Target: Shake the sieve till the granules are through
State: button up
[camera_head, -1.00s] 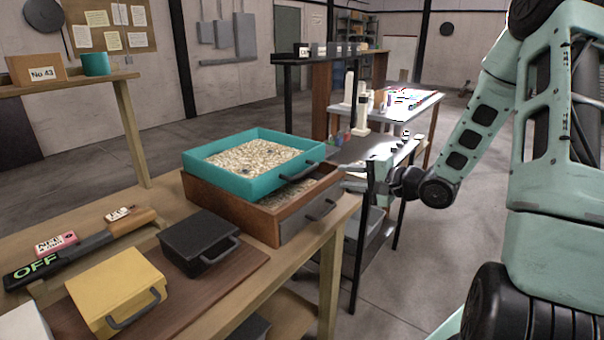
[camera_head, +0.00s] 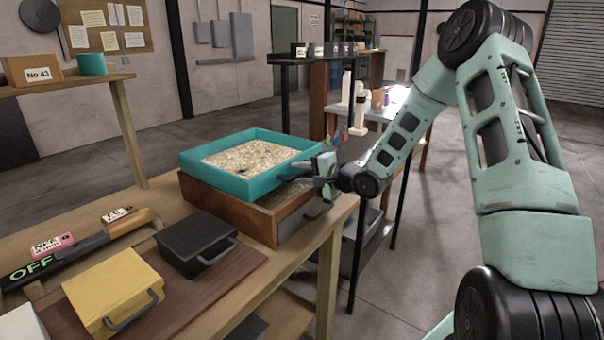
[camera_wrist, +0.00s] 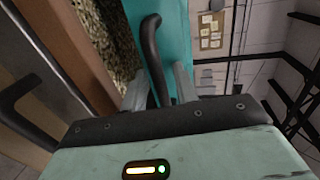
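The teal sieve (camera_head: 222,182) is a square tray with a dark handle (camera_head: 296,172) on its front right side. Pale granules (camera_head: 250,157) cover its floor. It rests on top of a brown wooden box (camera_head: 232,208), which has its own dark handle (camera_head: 318,211). My gripper (camera_head: 312,170) is at the sieve's handle. In the wrist view the sieve's dark handle (camera_wrist: 152,45) stands between my two spread fingers (camera_wrist: 160,88), with a gap showing on its right. Granules also show in the box below, beside the sieve's teal wall (camera_wrist: 173,30).
A black box (camera_head: 197,243) and a yellow box (camera_head: 115,290) stand on a brown board left of the sieve. A dark side table (camera_head: 352,148) stands behind my gripper. Open floor lies to the right.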

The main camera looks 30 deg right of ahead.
grip_shut()
jog(key=p+v, duration=0.1)
jog(key=v, duration=0.1)
jog(key=f+p+v, duration=0.1)
jog(key=p+v, duration=0.1)
jog(key=v, duration=0.1)
jog(key=shift+s+d, duration=0.1)
jog(key=shift+s, duration=0.3)
grip_release()
jog(key=v, duration=1.7)
jog(key=shift+s, duration=0.2)
